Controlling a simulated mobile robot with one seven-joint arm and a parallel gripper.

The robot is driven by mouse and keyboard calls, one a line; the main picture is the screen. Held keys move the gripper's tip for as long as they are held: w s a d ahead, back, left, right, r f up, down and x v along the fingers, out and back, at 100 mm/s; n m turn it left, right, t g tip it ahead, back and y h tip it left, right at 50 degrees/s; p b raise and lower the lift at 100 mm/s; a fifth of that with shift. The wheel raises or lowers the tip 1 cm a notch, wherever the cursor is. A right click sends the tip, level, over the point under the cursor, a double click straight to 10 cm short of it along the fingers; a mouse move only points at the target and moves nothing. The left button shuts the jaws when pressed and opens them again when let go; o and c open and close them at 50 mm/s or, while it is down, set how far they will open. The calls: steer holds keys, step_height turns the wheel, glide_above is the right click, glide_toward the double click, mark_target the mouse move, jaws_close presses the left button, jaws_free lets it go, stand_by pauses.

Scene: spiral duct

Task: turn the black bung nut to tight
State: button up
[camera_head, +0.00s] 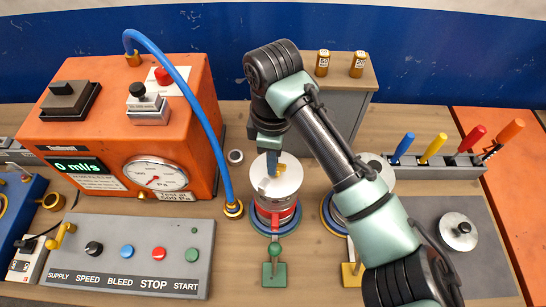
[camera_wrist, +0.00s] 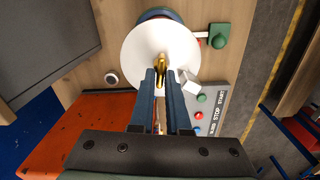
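My gripper (camera_wrist: 160,76) points down over the white lid of a silver canister (camera_wrist: 136,54), which stands near the middle of the bench in the head view (camera_head: 285,186). A brass fitting (camera_wrist: 160,62) on the lid shows between and just past the fingertips. The fingers are close together with a narrow gap; whether they grip the brass is unclear. I cannot make out a black nut there. A separate silver disc with a small dark knob (camera_head: 463,228) lies on the grey mat at the right; I cannot tell whether the knob is the bung nut.
An orange tester (camera_head: 120,110) with a gauge and a blue hose (camera_head: 190,95) stands left. A button panel (camera_head: 130,258) lies in front. A second canister is partly behind my arm. A rack of coloured-handled tools (camera_head: 440,163) stands right.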

steer(key=o, duration=0.3)
steer(key=shift+o, duration=0.2)
step_height(320, 180, up, 13)
steer(key=b, duration=0.1)
stand_by(0.3)
stand_by(0.4)
